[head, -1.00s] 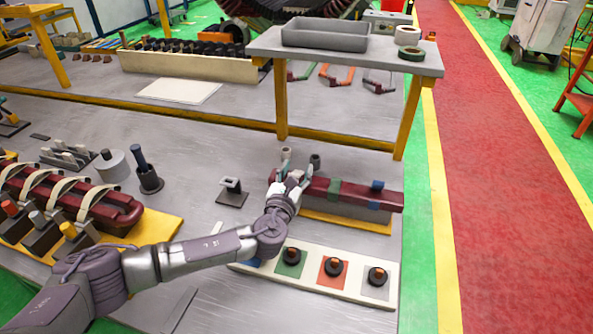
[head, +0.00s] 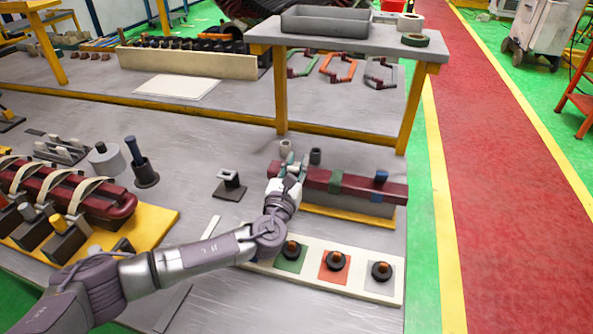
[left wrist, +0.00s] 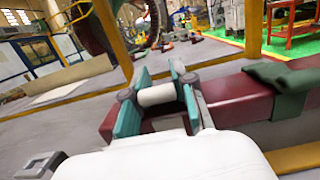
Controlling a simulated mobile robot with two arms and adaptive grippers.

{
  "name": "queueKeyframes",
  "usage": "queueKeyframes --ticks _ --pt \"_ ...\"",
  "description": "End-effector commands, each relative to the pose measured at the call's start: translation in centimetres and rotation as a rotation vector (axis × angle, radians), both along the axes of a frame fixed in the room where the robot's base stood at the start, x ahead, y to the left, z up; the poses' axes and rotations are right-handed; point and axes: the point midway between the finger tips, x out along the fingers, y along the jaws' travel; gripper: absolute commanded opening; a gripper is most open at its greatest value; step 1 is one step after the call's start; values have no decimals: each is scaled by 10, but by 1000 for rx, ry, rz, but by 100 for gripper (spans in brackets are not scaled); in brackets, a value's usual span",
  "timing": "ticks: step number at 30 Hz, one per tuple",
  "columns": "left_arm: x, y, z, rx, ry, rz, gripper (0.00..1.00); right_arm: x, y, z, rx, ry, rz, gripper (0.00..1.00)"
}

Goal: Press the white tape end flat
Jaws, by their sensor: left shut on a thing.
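A dark red bar (head: 316,181) with a green band (head: 335,183) and a blue band (head: 381,178) lies on a grey and yellow stand at the middle right; its near part also shows in the left wrist view (left wrist: 232,97). My left gripper (head: 290,164) is at the bar's left end. In the left wrist view its teal fingers (left wrist: 160,72) close on a small white roll-like piece, the white tape end (left wrist: 156,95), just above the bar. A white patch shows on the bar below it. Whether the tape touches the bar there is unclear. My right gripper is out of view.
A white board (head: 328,268) with green, red and grey squares lies in front of the bar. A small light cup (head: 285,147) and a dark cup (head: 315,156) stand behind it. A raised grey shelf (head: 345,48) stands farther back.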

Motion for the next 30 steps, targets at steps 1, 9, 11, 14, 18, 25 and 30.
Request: queueKeyframes --ticks 1,9,11,14,18,25,30 --pt "0 1 -1 0 -1 1 0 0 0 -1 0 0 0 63" --pt "0 1 0 0 0 1 30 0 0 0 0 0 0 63" --pt "0 1 0 0 0 1 40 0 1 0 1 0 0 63" --pt "0 1 0 0 1 1 52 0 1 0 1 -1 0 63" --pt "0 0 0 0 0 1 52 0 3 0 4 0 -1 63" --pt "0 1 8 -1 -2 1 52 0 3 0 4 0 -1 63" --pt "0 0 37 -4 -3 0 52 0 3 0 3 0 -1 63"
